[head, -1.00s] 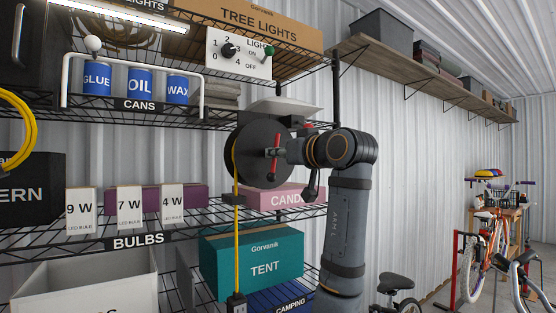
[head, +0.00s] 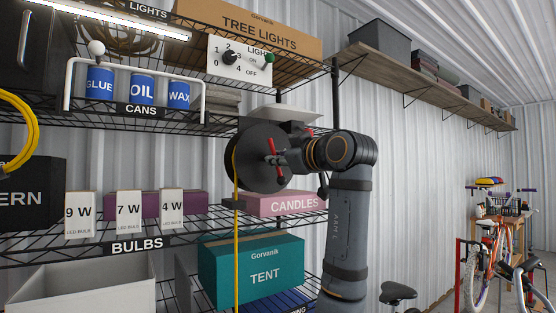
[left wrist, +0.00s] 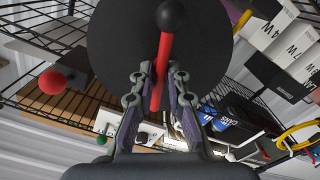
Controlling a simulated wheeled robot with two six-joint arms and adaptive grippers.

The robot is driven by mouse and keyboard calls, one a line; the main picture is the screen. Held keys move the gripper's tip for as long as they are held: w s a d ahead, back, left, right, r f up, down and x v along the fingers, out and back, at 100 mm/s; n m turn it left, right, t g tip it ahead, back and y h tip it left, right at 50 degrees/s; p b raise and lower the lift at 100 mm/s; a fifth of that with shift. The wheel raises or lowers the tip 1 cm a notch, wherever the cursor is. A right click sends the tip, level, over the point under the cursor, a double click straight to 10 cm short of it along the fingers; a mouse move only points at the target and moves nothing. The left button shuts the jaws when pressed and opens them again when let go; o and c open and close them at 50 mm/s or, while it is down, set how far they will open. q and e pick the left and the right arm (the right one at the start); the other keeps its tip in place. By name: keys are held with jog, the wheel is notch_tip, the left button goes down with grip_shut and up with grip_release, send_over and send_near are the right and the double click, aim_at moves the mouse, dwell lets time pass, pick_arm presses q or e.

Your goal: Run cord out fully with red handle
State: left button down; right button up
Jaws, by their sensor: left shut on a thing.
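A black cord reel (head: 246,158) stands at the right end of the wire shelf. Its red handle (head: 270,146) crosses the reel's front, tilted with its top to the left. My left gripper (head: 277,157) is shut on the handle. In the left wrist view the red handle (left wrist: 164,62), with a black ball at its end, sits between the fingers (left wrist: 157,88) in front of the dark reel disc (left wrist: 115,45). The yellow cord (head: 236,260) hangs straight down from the reel, past a small dark block (head: 233,204), and leaves the picture at the bottom. Its lower end is hidden. My right gripper is not in view.
A pink candles box (head: 290,205) and a teal tent box (head: 250,272) stand below the reel. A numbered dial panel (head: 240,60) is above left. A red ball knob (left wrist: 52,82) shows in the left wrist view.

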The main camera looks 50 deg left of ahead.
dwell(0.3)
pick_arm(q)
jog(key=c, duration=1.3)
grip_release()
jog(key=shift+c, duration=0.2)
jog(key=shift+d, duration=0.15)
jog(key=d, duration=1.1)
jog(key=shift+s+d, duration=0.4)
jog(key=shift+s, duration=0.05)
